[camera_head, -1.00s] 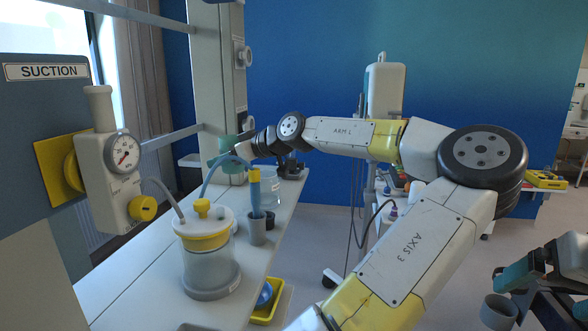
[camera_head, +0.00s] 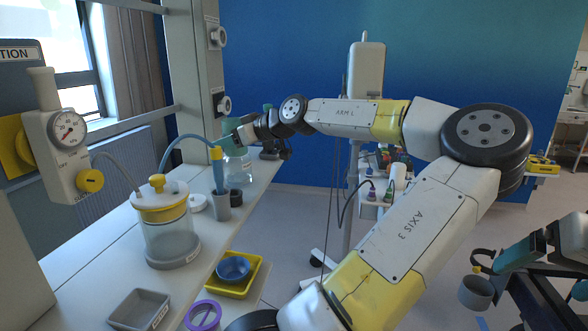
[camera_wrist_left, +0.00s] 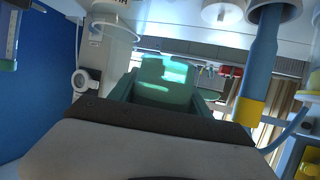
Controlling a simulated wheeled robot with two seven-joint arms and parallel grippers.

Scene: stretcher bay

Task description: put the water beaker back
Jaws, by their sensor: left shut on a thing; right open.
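A clear water beaker (camera_head: 240,172) stands at the far end of the white counter (camera_head: 105,258). My left gripper (camera_head: 233,144), with teal jaws, is at its top and looks shut on it; the arm hides part of the grip. In the left wrist view my teal jaws (camera_wrist_left: 165,85) fill the middle, and the beaker is hard to make out there. My right gripper (camera_head: 507,262) is open at the lower right, away from the counter.
On the counter are a suction jar (camera_head: 170,235), a grey cup (camera_head: 222,206) holding a blue-and-yellow wand (camera_head: 217,168), and a grey tray (camera_head: 140,308). A yellow tray (camera_head: 243,288) with a blue bowl (camera_head: 233,267) sits lower. A grey cup-like thing (camera_head: 476,292) is near my right gripper.

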